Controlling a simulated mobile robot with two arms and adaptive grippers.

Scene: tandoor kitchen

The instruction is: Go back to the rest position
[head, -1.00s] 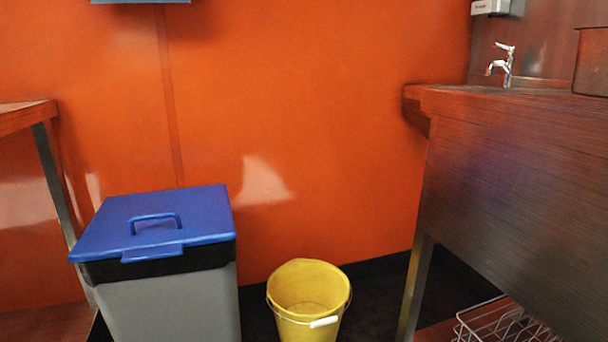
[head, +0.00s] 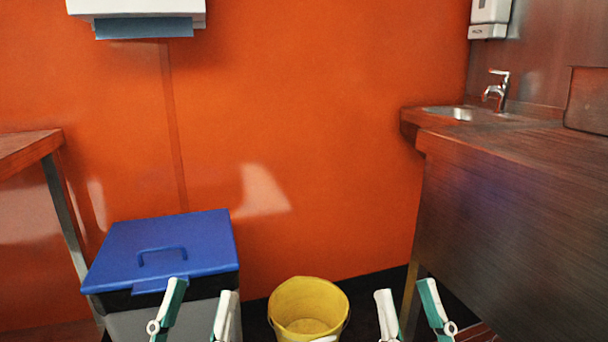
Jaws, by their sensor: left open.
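My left gripper (head: 203,291) is at the bottom of the head view, in front of the grey bin. Its two white and green fingers stand apart with nothing between them. My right gripper (head: 406,290) is at the bottom right, beside the yellow bucket in the picture. Its fingers are also apart and empty. Both grippers point upward in the picture, and the rest of both arms is outside the view.
A grey bin with a blue lid (head: 163,245) stands left. A yellow bucket (head: 309,303) stands on the floor between the grippers. A sink counter (head: 500,170) with a tap (head: 498,90) is right. A table (head: 28,148) edge is left. A towel dispenser (head: 140,12) hangs on the orange wall.

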